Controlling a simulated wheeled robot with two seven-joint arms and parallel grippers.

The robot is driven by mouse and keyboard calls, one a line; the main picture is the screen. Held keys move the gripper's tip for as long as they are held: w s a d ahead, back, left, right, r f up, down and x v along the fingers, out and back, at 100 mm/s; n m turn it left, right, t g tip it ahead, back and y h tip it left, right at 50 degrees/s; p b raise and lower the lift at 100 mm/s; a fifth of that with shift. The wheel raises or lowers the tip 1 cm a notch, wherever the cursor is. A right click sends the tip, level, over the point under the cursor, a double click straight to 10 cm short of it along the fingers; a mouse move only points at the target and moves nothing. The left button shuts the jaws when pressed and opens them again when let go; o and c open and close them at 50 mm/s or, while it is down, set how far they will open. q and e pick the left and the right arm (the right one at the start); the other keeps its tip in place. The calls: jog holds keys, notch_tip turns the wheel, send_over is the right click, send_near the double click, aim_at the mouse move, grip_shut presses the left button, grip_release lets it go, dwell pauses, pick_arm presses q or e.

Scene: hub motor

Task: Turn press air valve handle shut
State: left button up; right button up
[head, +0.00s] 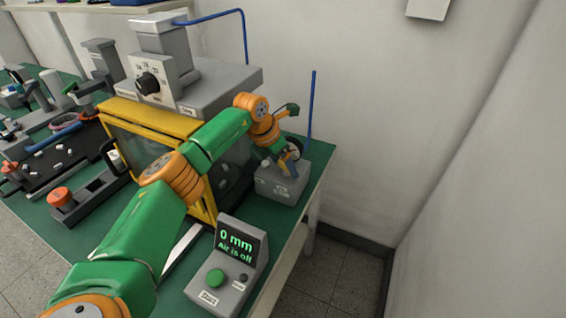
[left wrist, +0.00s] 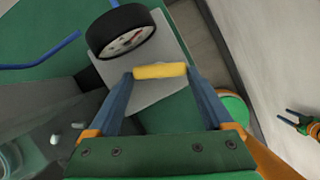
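The air valve is a grey box (head: 283,184) at the right rear corner of the green table. Its yellow bar handle (left wrist: 160,71) shows in the left wrist view, lying crosswise between my fingertips. My left gripper (head: 291,158) is over the valve box, its blue fingers pointing down; it also shows in the left wrist view (left wrist: 161,73). The fingers stand wide apart, one at each end of the handle; I cannot tell whether they press on it. The gripper hides the handle in the head view. My right gripper (left wrist: 300,122) seems to show small at the right edge.
A round black-rimmed gauge (left wrist: 123,31) stands beside the handle.

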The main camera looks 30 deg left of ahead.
pick_arm(q)
jog(key=c, duration=0.4)
jog(key=shift+d+r+n+y+p, duration=0.15)
jog(key=shift+n+y+p, duration=0.25)
jog(key=shift+n, duration=1.1)
jog(key=o, duration=1.1)
jog(key=shift+o, duration=0.2)
jog(key=b+v, duration=0.1)
jog(key=v, duration=0.5)
jog(key=shift+s+r, duration=0.3)
jog(key=shift+r, duration=0.05)
